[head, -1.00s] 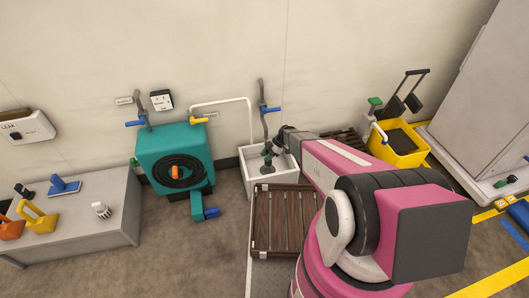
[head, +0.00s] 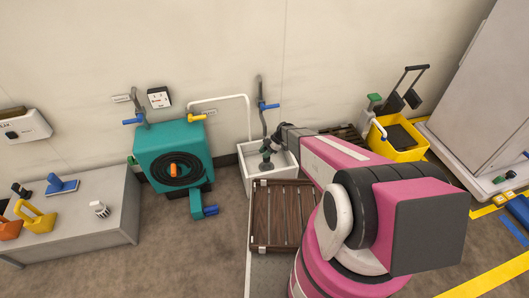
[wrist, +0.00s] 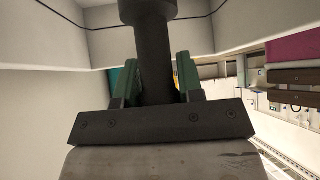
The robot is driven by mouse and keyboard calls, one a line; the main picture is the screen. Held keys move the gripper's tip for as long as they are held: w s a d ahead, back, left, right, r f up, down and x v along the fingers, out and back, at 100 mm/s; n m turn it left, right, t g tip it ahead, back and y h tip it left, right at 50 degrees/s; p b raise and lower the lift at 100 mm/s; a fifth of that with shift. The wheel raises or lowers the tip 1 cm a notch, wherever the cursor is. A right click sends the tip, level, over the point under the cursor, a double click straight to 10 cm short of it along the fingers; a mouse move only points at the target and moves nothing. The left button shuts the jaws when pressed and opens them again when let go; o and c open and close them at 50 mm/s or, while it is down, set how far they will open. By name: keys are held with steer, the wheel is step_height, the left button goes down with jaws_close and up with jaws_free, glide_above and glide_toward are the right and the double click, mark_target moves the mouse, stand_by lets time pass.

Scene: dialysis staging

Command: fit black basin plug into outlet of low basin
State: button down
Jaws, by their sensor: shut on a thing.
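The low basin (head: 284,189) is a white square tub against the wall. My gripper (head: 266,151) reaches down over it from the right. In the wrist view, the gripper's green fingers (wrist: 157,82) are shut on the black basin plug (wrist: 153,35), gripping its dark stem. The stem runs up to a wider round part at the top edge of that view. The basin's pale inner walls (wrist: 38,45) surround the plug there. The outlet is hidden, and I cannot tell whether the plug touches it.
A slatted wooden platform (head: 285,215) lies in front of the basin. A teal hose-reel unit (head: 155,140) stands to its left, beside a grey table (head: 110,225). A pipe with a blue lever (head: 268,106) rises behind the basin. A yellow bucket (head: 407,152) stands to the right.

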steer(key=shift+f, duration=2.3)
steer(key=shift+f, duration=2.05)
steer(key=c, duration=0.7)
jaws_free()
step_height(320, 180, up, 4)
steer(key=shift+s+r, duration=0.1)
steer(key=shift+r, duration=0.1)
steer(key=s+a+r, duration=0.4)
steer(key=s+a, duration=0.1)
steer(key=s+a+r, duration=0.2)
steer(key=s, duration=0.1)
steer(key=shift+s+a+r, duration=0.25)
steer(key=shift+a+r, duration=0.05)
steer(key=shift+a, duration=0.1)
steer(key=shift+d+r, duration=0.1)
